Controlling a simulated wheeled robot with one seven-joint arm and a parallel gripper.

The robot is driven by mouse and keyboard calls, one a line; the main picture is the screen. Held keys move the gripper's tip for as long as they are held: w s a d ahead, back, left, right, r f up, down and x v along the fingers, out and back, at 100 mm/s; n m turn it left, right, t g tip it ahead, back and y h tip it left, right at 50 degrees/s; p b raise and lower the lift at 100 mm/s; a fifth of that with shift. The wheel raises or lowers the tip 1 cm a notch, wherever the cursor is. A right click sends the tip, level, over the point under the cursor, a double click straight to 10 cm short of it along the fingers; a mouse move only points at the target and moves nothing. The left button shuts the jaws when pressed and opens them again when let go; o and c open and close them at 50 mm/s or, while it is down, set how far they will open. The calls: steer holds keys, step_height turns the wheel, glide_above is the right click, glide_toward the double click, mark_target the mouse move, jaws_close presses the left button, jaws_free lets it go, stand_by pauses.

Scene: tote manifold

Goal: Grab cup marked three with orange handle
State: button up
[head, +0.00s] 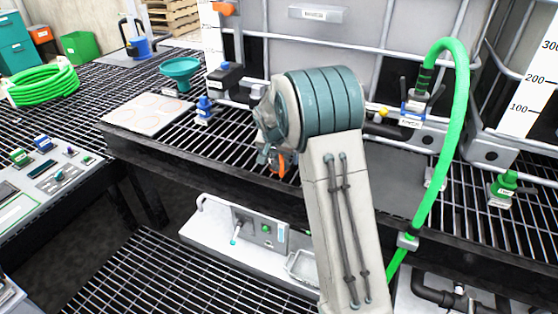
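My arm crosses the middle of the head view and bends down behind its wrist. Only a grey part of my gripper (263,150) shows beside the wrist, over the grated shelf. Its fingertips are hidden, so I cannot tell if it is open or shut. A small orange piece (281,164) shows just below it, partly covered by my arm. It could be the orange handle, but I cannot make out a cup body or a number three. I cannot tell whether the gripper touches it.
The grated shelf (250,172) holds a mat with rings (147,113), a blue-capped fitting (204,108) and a green funnel (180,70). A green hose (462,110) hangs at the right. A white caged tank (390,40) stands behind. A white sink unit (215,222) sits below.

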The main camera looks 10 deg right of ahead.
steer(key=c, duration=1.1)
steer(key=shift+o, duration=0.2)
